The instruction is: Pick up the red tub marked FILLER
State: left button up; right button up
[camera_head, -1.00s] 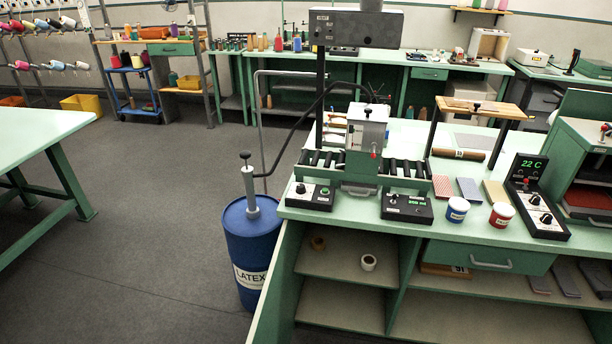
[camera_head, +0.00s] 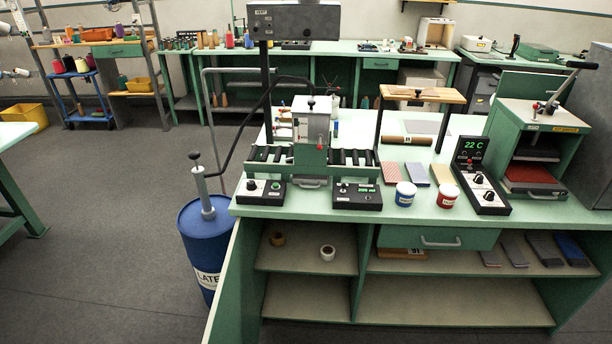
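A small red tub with a white lid and a pale label (camera_head: 447,196) stands upright on the green bench top (camera_head: 420,217) near its front edge. The label is too small to read. A similar blue tub (camera_head: 405,194) stands just to its left. The black control box with the 22 C display (camera_head: 480,180) stands just to its right. Neither of my grippers shows in the head view.
A blue latex drum (camera_head: 205,240) with a pump stands on the floor left of the bench. Flat coloured blocks (camera_head: 417,174) lie behind the tubs. A green press (camera_head: 537,150) stands at the right. The floor at left is open.

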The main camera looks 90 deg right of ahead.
aim_at(449, 194)
jog(key=z, duration=0.55)
jog(key=l+z, duration=0.1)
jog(key=z, duration=0.5)
jog(key=k+z, duration=0.1)
jog(key=z, duration=0.45)
jog(key=l+z, duration=0.15)
jog(key=z, duration=1)
jog(key=l+z, duration=0.1)
jog(key=z, duration=1.05)
jog(key=i+z, duration=0.1)
jog(key=z, duration=0.45)
jog(key=i+l+z, duration=0.1)
jog(key=i, duration=0.4)
